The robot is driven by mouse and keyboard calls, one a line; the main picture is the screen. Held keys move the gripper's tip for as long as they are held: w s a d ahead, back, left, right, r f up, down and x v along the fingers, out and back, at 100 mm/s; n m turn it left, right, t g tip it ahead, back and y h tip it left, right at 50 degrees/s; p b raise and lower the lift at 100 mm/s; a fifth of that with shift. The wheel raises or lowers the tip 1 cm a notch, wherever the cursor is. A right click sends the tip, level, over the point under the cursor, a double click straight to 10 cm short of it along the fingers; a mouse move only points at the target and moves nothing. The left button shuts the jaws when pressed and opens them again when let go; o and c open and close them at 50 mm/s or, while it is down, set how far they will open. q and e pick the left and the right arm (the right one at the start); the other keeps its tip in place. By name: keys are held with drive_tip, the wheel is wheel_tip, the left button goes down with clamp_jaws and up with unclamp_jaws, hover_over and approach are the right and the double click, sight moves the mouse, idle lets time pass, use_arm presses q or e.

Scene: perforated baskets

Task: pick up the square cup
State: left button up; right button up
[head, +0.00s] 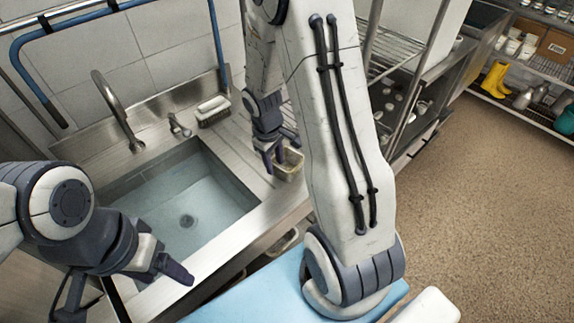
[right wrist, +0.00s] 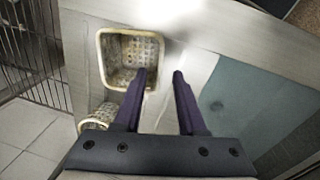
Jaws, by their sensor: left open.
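The square cup (head: 289,172), with pale sides and a cream rim, stands upright on the metal counter right of the sink. In the right wrist view the cup (right wrist: 118,48) shows its open top and speckled, perforated-looking inside. My right gripper (right wrist: 158,74) is open. One finger overlaps the cup's lower right edge in that view, and the other is to the right of the cup; contact cannot be told. In the head view the right gripper (head: 280,155) is beside and partly in front of the cup. My left gripper (head: 168,268) is open near the sink's front edge, apart from the cup.
Another basket (right wrist: 97,118) sits near the counter's edge, partly hidden by my gripper. A wire rack (head: 388,50) stands right of the counter.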

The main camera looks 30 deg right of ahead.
wheel_tip(320, 180, down, 2)
drive_tip(key=shift+d+f, duration=0.15)
drive_tip(key=shift+f, duration=0.05)
clamp_jaws()
drive_tip(key=shift+w+r, duration=0.1)
